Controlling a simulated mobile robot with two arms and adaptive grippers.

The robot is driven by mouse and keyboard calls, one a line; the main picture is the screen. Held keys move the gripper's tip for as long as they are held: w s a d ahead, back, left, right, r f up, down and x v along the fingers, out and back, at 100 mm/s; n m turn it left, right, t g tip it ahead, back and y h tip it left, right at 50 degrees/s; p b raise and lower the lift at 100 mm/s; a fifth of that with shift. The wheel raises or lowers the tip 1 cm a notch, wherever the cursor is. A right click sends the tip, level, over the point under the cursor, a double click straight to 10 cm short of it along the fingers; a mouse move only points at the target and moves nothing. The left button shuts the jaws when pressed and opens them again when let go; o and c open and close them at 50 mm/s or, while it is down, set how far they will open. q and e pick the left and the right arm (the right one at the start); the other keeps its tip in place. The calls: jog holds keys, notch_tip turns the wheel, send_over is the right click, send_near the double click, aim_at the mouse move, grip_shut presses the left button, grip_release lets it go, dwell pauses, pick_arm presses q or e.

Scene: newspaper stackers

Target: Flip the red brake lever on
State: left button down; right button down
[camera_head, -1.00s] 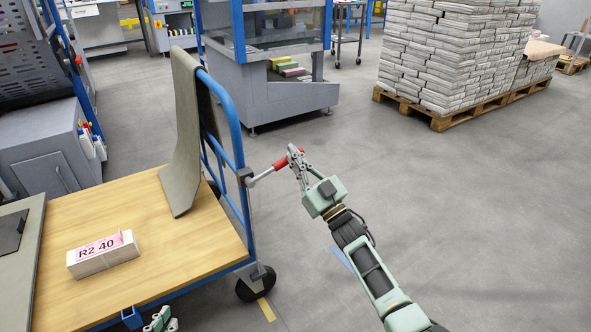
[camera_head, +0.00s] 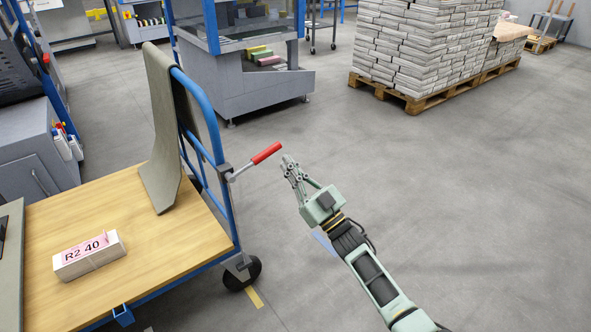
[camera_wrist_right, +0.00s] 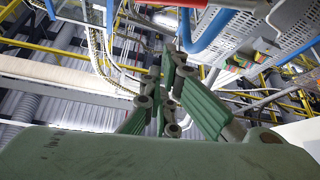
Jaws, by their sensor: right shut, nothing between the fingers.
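The red brake lever (camera_head: 266,152) sticks out to the right from the blue handle frame of the cart (camera_head: 216,140), its grey rod slanting up to the red grip. My right gripper (camera_head: 287,160) is shut and empty, just right of the red grip's end and a little below it, apart from it in the head view. In the right wrist view its fingers (camera_wrist_right: 172,75) come together, and a strip of the red grip (camera_wrist_right: 200,3) shows at the top edge with a blue bar beside it. My left gripper is not in view.
The cart's wooden deck (camera_head: 150,235) carries a paper bundle marked R2 40 (camera_head: 90,254) and a draped grey cloth (camera_head: 160,130). A grey machine (camera_head: 250,90) stands behind. A pallet (camera_head: 425,101) with stacked newspapers is at the back right. The floor on the right is clear.

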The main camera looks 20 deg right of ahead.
jog(key=shift+v, duration=0.95)
